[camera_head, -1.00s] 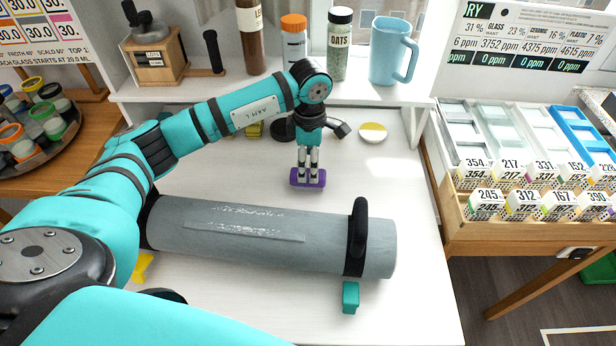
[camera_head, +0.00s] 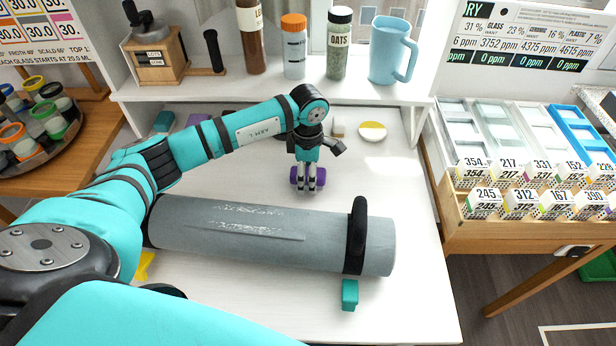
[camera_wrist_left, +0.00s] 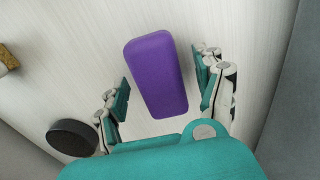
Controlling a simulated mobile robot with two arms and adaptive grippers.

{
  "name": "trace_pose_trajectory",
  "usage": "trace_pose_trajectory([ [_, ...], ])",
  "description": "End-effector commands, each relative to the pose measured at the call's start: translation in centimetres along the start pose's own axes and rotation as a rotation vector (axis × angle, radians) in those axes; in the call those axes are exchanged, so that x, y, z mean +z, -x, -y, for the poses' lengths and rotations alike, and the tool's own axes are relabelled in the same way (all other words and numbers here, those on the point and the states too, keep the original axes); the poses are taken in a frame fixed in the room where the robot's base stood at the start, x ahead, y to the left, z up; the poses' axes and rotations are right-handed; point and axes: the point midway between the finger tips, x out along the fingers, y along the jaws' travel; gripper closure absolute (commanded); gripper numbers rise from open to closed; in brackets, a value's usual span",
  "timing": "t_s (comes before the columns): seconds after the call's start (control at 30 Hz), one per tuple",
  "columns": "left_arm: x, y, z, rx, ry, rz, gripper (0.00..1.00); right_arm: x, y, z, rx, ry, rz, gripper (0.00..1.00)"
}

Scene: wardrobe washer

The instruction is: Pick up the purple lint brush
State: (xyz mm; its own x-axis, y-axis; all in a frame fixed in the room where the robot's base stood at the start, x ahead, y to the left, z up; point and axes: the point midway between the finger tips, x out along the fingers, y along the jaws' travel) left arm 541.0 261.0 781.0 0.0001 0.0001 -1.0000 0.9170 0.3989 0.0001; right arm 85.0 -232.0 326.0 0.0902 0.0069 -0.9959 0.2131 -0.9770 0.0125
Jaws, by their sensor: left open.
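The purple lint brush (camera_head: 322,177) lies on the white tabletop, behind the grey roll. It is a rounded purple block in the left wrist view (camera_wrist_left: 156,72). My left gripper (camera_head: 307,187) points down at it, with its fingers partly covering it in the head view. In the left wrist view the fingers of my left gripper (camera_wrist_left: 162,88) are apart, one on each side of the brush's near part, with gaps visible. Nothing is held. My right gripper is out of view.
A large grey roll (camera_head: 270,235) with a black strap (camera_head: 357,235) lies just in front. A teal block (camera_head: 349,294) sits nearer. A white and yellow disc (camera_head: 373,131) lies behind right; a dark round puck (camera_wrist_left: 72,137) is nearby. A shelf (camera_head: 270,93) with jars stands behind.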

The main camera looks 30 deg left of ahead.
Motion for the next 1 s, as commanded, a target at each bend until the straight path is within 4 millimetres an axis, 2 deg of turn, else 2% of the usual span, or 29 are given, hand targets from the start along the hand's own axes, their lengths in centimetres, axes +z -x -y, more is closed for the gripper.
trace_pose_trajectory([
  [0.53, -0.01, -0.35, 0.00, 0.000, 0.000, 0.000, 0.30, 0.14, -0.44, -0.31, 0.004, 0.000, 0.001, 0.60],
  [1.0, -0.01, -0.36, 0.00, 0.000, 0.000, 0.000, 0.90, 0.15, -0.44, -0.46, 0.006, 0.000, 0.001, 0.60],
])
